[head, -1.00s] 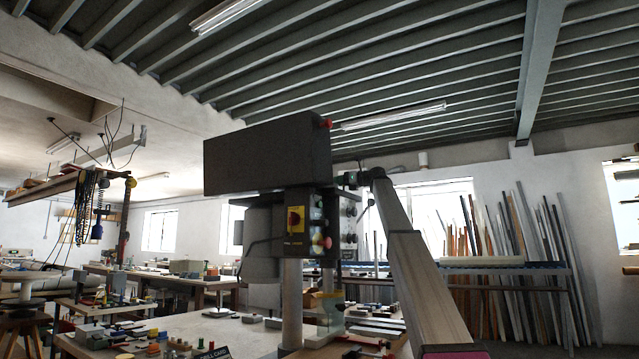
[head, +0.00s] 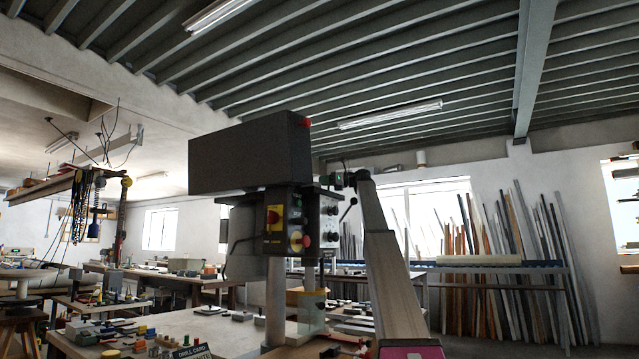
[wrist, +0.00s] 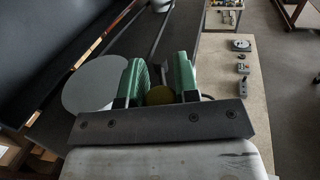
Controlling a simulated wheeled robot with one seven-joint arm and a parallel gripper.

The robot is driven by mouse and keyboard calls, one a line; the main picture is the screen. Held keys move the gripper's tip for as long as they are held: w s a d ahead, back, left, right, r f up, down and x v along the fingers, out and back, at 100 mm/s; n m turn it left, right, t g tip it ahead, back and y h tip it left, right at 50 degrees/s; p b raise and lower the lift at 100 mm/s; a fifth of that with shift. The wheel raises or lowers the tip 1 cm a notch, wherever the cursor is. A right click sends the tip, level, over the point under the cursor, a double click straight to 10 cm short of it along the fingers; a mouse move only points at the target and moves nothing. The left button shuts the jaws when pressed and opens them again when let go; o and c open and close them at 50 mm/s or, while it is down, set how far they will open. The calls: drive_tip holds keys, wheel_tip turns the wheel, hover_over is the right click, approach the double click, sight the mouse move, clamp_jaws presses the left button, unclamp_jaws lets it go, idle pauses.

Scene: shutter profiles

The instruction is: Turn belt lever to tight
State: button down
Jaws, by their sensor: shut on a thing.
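The drill press's dark belt housing (head: 250,155) stands in the middle of the head view, above its control box (head: 289,222). My gripper (head: 337,180) is beside the housing's right end, at the top of the control box. In the wrist view its green fingers (wrist: 159,72) flank a round yellow piece (wrist: 159,95), and I take this to be part of the belt lever. A dark rod (wrist: 160,38) runs upward beyond the fingers. My gripper is shut on the lever. The fingers hide most of it, and its exact setting cannot be told.
A black-knobbed handle (head: 348,208) sticks out just below my gripper. The workbench (head: 190,325) carries small parts and a drill card. In the wrist view, small items lie on a tan surface (wrist: 235,120) at the right. A rack of profiles (head: 500,255) stands behind my arm.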

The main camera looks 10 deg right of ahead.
drive_tip(key=c, duration=0.9)
unclamp_jaws()
drive_tip(key=shift+d, duration=0.1)
drive_tip(key=v, duration=1)
drive_tip(key=shift+d, duration=0.3)
drive_tip(key=shift+s, duration=0.2)
